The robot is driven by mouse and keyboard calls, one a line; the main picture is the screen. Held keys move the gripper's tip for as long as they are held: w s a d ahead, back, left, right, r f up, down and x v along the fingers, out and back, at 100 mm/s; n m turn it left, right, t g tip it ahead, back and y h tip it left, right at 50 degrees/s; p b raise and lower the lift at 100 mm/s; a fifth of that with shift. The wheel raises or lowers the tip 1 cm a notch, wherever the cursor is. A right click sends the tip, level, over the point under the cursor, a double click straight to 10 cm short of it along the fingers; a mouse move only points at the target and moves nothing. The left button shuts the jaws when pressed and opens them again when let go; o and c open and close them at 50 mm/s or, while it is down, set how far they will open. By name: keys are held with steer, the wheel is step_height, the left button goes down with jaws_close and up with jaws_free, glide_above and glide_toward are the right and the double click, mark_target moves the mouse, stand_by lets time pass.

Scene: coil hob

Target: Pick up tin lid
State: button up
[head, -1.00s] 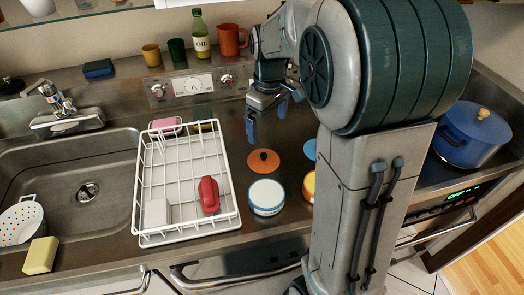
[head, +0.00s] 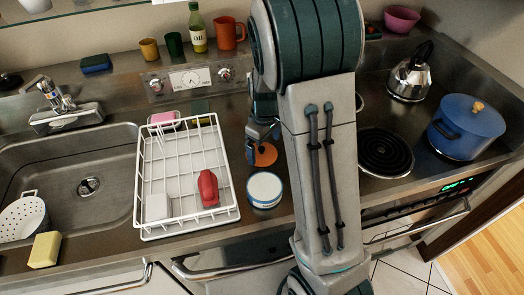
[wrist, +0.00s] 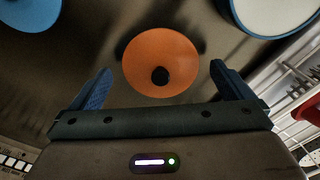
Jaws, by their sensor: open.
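An orange round lid (head: 266,155) with a dark knob lies flat on the steel counter. It also shows in the wrist view (wrist: 150,52), centred ahead of the fingers. My gripper (head: 262,142) is open and empty just above the lid; its blue fingers (wrist: 160,80) lie to either side of it in the wrist view, apart from it. A blue disc (wrist: 30,12), perhaps another lid, is cut off at the top left of the wrist view; my arm hides it in the head view. A white-topped tin with a blue band (head: 265,190) stands in front of the orange lid.
A white dish rack (head: 150,234) with a red item (head: 208,188) stands left of the tin. A coil burner (head: 385,152), a kettle (head: 410,75) and a blue pot (head: 466,130) are to the right. Cups and an oil bottle (head: 197,30) line the back.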

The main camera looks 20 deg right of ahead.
steer(key=shift+f, duration=1.1)
steer(key=c, duration=0.7)
steer(key=shift+r, duration=0.1)
steer(key=shift+c, duration=0.2)
